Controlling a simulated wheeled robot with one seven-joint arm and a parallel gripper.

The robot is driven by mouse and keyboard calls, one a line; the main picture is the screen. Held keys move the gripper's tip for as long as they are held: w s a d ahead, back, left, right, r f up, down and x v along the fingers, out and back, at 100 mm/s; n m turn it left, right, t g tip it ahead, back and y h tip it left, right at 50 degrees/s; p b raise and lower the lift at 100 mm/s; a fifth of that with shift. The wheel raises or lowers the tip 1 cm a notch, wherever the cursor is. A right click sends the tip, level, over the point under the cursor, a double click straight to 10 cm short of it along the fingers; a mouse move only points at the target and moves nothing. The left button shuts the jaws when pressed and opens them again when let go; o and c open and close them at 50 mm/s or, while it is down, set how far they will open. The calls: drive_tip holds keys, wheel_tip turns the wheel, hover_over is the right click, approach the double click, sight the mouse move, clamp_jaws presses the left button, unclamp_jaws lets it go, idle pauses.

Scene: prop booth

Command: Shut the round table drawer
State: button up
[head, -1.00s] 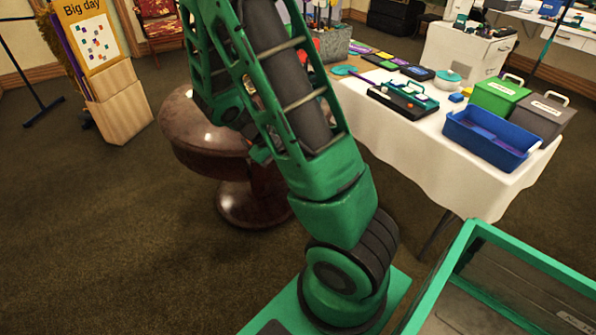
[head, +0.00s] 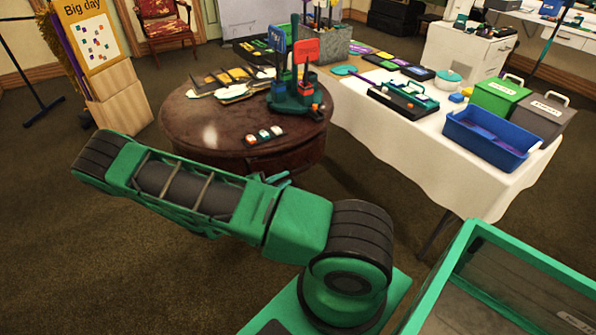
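The round table (head: 185,128) is dark, polished brown wood with a deep rim, standing left of centre beyond my arm. My green arm lies across the picture in front and hides the table's lower front and base. Small teal tips, probably my gripper (head: 278,180), poke up behind the arm, just below the table's front rim in the picture. The rest of it is hidden, so its opening and any contact with the table cannot be told.
The round table top holds a green stand with blue and red signs (head: 306,52), cards and a small dark tray (head: 264,135). A white-clothed table (head: 400,150) with bins stands right. A green-framed case (head: 455,250) is at front right.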

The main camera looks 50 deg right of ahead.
sight(296, 171)
drive_tip(key=shift+n+t, duration=0.3)
drive_tip(key=shift+n, duration=0.1)
drive_tip(key=x, duration=1.1)
drive_tip(key=shift+w+a+f, duration=0.1)
drive_tip(key=shift+w+f, duration=0.15)
drive_tip(key=shift+f, duration=0.05)
drive_tip(key=shift+c, duration=0.3)
clamp_jaws()
